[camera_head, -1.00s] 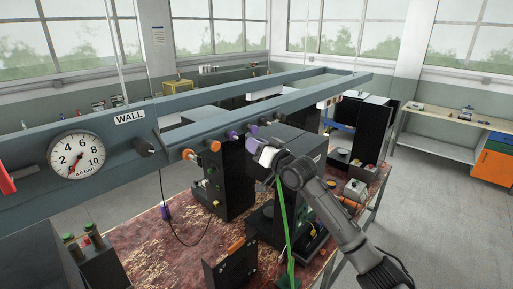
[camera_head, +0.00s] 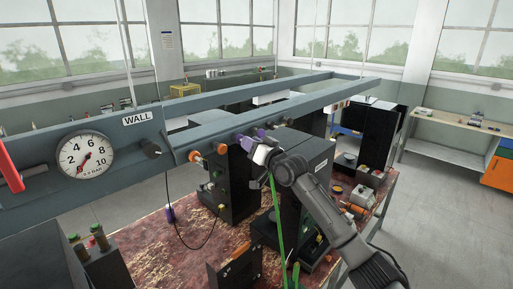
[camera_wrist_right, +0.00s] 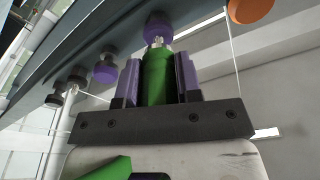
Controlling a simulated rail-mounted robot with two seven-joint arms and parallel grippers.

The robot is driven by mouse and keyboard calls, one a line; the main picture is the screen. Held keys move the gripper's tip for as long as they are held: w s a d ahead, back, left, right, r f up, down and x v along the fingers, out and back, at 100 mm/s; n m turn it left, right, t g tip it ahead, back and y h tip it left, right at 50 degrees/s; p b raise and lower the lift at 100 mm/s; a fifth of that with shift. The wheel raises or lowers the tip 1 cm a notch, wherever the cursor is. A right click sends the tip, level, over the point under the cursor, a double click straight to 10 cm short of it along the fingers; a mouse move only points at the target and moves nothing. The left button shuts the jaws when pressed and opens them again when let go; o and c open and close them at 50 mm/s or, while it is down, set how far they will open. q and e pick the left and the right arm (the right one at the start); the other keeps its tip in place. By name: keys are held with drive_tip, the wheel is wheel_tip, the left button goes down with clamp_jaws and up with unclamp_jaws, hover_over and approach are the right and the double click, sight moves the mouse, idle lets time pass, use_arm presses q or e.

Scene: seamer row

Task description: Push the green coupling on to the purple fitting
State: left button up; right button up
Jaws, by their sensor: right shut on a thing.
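My right gripper (camera_wrist_right: 158,78) is shut on the green coupling (camera_wrist_right: 157,85), which sits upright between its two purple fingers in the right wrist view. The purple fitting (camera_wrist_right: 158,27) is on the beam, straight beyond the coupling's end. A pale metal stub shows between them; I cannot tell whether the coupling touches it. In the head view my right gripper (camera_head: 256,146) is at the beam's row of fittings, hiding the coupling. A green hose (camera_head: 277,215) hangs below it. My left gripper is not in view.
Another purple fitting (camera_wrist_right: 105,73) and an orange fitting (camera_wrist_right: 252,9) flank the row in the right wrist view. The grey beam (camera_head: 190,138) carries a pressure gauge (camera_head: 86,155). Black machines (camera_head: 232,190) stand on the worn red table (camera_head: 190,240) below.

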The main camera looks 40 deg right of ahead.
drive_tip(key=shift+w, duration=0.4)
drive_tip(key=shift+a, duration=0.1)
idle(0.6)
drive_tip(key=shift+r, duration=0.1)
idle(0.5)
drive_tip(key=shift+p, duration=0.3)
idle(0.5)
idle(0.6)
drive_tip(key=shift+w, duration=0.45)
